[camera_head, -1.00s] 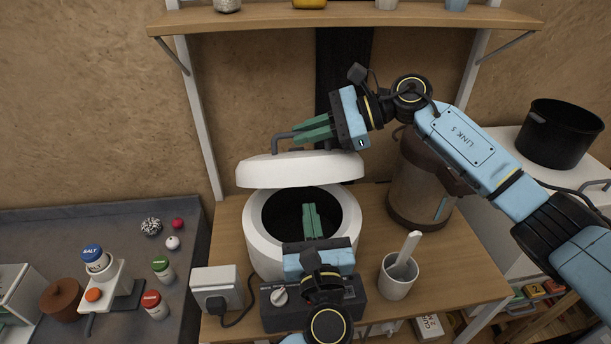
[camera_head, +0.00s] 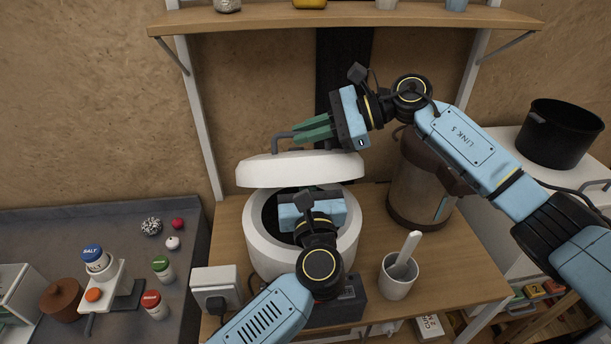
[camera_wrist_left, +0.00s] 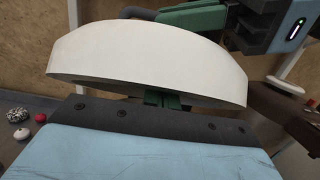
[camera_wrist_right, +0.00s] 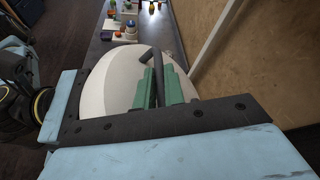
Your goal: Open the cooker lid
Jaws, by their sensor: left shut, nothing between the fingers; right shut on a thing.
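The white cooker (camera_head: 258,240) stands on the wooden table with its dark inside showing. Its white lid (camera_head: 275,170) is raised above the body and tilted. My right gripper (camera_head: 303,132) is shut on the grey lid handle (camera_head: 279,144); the right wrist view shows its green fingers (camera_wrist_right: 158,88) around the handle (camera_wrist_right: 157,66). My left gripper (camera_head: 312,192) is shut and empty at the cooker's mouth, just under the lid. In the left wrist view its fingertips (camera_wrist_left: 163,98) reach beneath the lid's rim (camera_wrist_left: 150,62). I cannot tell whether they touch the lid.
A white mug with a utensil (camera_head: 398,281) and a brown canister (camera_head: 414,190) stand right of the cooker. A socket box (camera_head: 216,285) is at its left. A shelf (camera_head: 345,16) runs above. Small jars (camera_head: 162,267) sit on the grey counter at left.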

